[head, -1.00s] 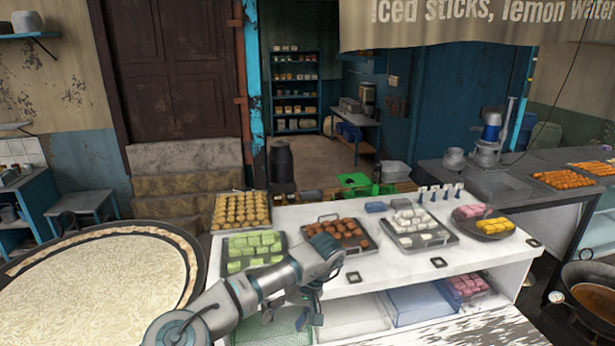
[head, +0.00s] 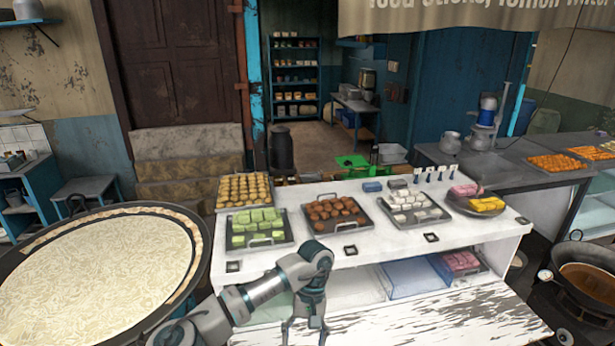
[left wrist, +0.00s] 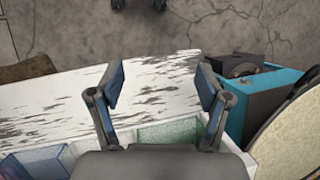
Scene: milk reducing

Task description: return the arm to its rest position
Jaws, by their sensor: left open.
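My left arm comes in from the lower left of the head view. Its gripper (head: 304,328) points down in front of the white counter (head: 372,250), near the worn white lower board (head: 430,318). In the left wrist view the two fingers of this gripper (left wrist: 162,88) stand wide apart with nothing between them. Below them show the worn white board (left wrist: 160,92) and the grey cracked floor (left wrist: 190,25). My right gripper is in neither view.
A large round pan of milk (head: 95,262) stands at the left. Trays of green sweets (head: 258,226), brown sweets (head: 335,213) and white sweets (head: 413,206) sit on the counter. A dark wok (head: 585,278) is at the right. A blue box (left wrist: 262,98) shows in the wrist view.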

